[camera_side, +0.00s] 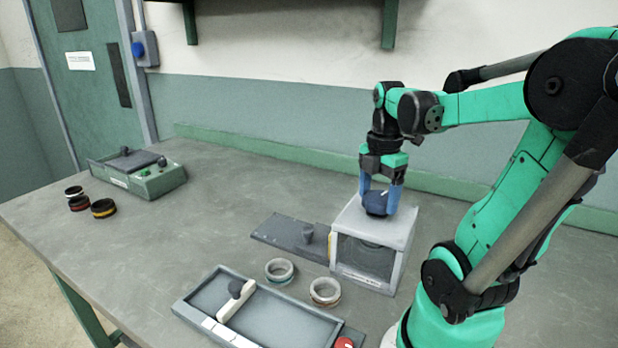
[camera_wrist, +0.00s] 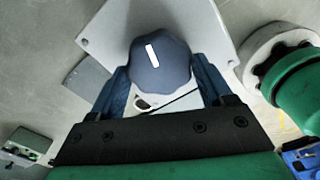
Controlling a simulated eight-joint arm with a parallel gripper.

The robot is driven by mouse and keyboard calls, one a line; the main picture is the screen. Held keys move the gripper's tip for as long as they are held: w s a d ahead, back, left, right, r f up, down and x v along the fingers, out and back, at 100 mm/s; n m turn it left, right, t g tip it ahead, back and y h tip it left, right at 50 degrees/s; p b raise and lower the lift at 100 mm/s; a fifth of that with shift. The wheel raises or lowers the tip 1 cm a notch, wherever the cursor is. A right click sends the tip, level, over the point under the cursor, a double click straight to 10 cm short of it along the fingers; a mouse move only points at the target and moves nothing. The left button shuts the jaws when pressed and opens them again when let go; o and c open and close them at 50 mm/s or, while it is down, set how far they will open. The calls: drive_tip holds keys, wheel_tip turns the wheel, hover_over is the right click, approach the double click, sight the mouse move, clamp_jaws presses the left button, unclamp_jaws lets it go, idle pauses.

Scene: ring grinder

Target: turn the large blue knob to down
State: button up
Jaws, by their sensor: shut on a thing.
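The large blue knob (camera_side: 376,203) sits on top of a light grey box (camera_side: 349,251) with a dark window in its front. In the wrist view the knob (camera_wrist: 160,66) is dark blue and many-sided, with a white pointer mark leaning slightly left of upright in the picture. My gripper (camera_side: 380,198) points straight down at the knob, its two blue fingers on either side of it. In the wrist view my gripper (camera_wrist: 162,78) is shut on the knob. The fingertips are partly hidden by the knob.
A dark plate with a small knob (camera_side: 290,235) lies left of the box. Two rings (camera_side: 279,271) stand in front, near a grey tray (camera_side: 250,308) with a white handle. A green-grey device (camera_side: 138,173) and several dark rings (camera_side: 79,202) are far left. The table middle is clear.

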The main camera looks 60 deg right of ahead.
drive_tip(key=m, duration=0.7)
drive_tip(key=shift+w+d, duration=0.1)
drive_tip(key=m, duration=0.6)
drive_tip(key=shift+m, duration=0.4)
drive_tip(key=m, duration=0.7)
drive_tip(key=shift+d, duration=0.15)
drive_tip(key=m, duration=0.6)
drive_tip(key=shift+m, duration=0.3)
drive_tip(key=m, duration=1.1)
drive_tip(key=shift+s+m, duration=0.25)
drive_tip(key=shift+m, duration=0.15)
drive_tip(key=m, duration=1.1)
